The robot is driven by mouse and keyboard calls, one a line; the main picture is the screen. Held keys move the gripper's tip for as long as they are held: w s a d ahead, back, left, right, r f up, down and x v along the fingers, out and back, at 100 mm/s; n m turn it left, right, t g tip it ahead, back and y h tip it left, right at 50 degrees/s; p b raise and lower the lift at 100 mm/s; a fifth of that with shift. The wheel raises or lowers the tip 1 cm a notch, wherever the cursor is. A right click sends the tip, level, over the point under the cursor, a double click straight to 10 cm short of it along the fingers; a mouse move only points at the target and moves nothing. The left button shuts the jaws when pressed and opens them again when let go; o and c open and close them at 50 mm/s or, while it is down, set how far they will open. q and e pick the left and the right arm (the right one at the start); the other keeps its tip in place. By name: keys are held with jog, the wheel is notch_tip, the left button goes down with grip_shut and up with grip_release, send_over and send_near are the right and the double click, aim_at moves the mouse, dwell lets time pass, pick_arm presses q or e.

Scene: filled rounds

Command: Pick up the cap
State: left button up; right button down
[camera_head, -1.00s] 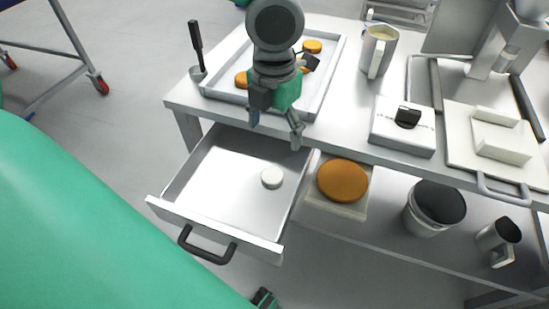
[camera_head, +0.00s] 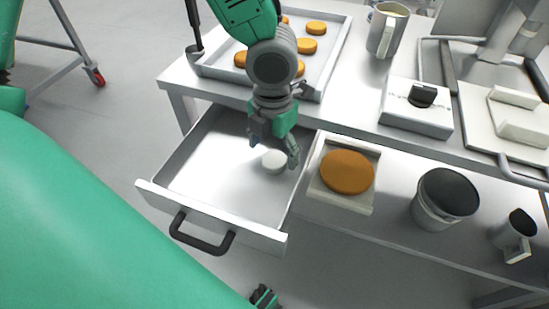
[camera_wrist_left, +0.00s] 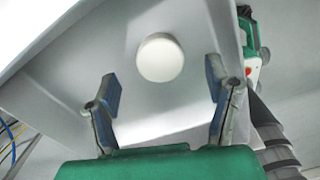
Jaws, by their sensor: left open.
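The cap is a small white round disc (camera_head: 274,162) lying on the floor of the open drawer (camera_head: 214,182), towards its right side. My left gripper (camera_head: 272,150) is over the drawer, just above the cap, with its fingers pointing down. In the left wrist view the cap (camera_wrist_left: 160,58) shows beyond the fingertips, roughly midway between them. The left gripper (camera_wrist_left: 165,92) is open and empty there, apart from the cap. A dark gripper part (camera_head: 264,297) at the bottom edge appears to be my right gripper; its jaws cannot be made out.
Above is the table with a tray (camera_head: 338,50) of orange discs and a box with a black knob (camera_head: 417,108). A large orange disc (camera_head: 347,172) and a grey bucket (camera_head: 444,196) sit on the lower shelf.

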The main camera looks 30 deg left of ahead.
aim_at(273, 160)
pick_arm(q)
notch_tip(273, 160, down, 4)
jog(key=shift+a+r+b, duration=0.1)
jog(key=shift+r+b, duration=0.1)
jog(key=shift+b, duration=0.5)
jog(key=shift+r, duration=0.15)
jog(key=c, duration=1)
jog(key=shift+s, duration=0.1)
jog(key=shift+c, duration=0.2)
